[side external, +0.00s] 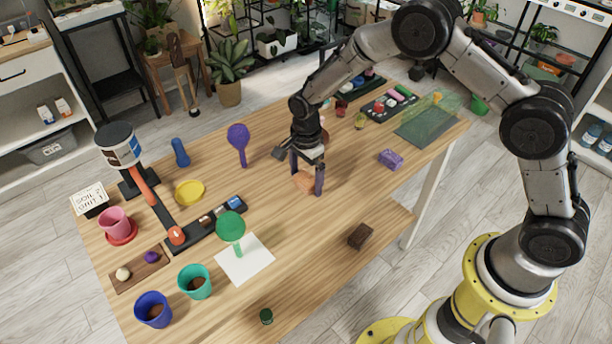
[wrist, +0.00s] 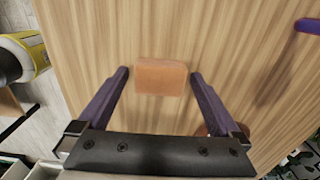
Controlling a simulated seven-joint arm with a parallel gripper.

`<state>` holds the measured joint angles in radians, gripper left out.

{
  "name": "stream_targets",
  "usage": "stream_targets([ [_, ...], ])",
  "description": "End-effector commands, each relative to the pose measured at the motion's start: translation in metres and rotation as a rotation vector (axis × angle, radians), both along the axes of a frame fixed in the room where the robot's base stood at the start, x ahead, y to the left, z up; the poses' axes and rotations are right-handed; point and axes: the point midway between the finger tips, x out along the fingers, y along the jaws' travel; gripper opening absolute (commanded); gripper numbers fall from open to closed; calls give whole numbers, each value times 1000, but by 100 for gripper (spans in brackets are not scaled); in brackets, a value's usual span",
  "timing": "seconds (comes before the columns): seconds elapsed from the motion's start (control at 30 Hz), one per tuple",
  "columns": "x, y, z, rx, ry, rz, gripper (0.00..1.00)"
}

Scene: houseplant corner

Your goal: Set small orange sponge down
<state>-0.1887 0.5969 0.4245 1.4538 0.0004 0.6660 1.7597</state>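The small orange sponge (side external: 303,182) is a pale orange block near the middle of the wooden table. It also shows in the wrist view (wrist: 161,78), centred between and at the fingertips. My gripper (side external: 307,184) points down over it with one purple finger on each side. In the wrist view, my gripper (wrist: 160,73) is open, with a narrow gap between each fingertip and the sponge. The sponge appears to rest on the wood, though its underside is hidden.
A purple sponge-like block (side external: 391,159) lies to the right and a dark brown block (side external: 360,236) towards the front edge. Bare wood surrounds the orange sponge.

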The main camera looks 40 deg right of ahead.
Motion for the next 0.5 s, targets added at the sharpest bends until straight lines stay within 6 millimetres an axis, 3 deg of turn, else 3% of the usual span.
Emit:
stream_targets([
  [0.27, 1, 0, 9, 1, -3, 0, 100],
  [0.5, 1, 0, 52, 1, -5, 0, 100],
])
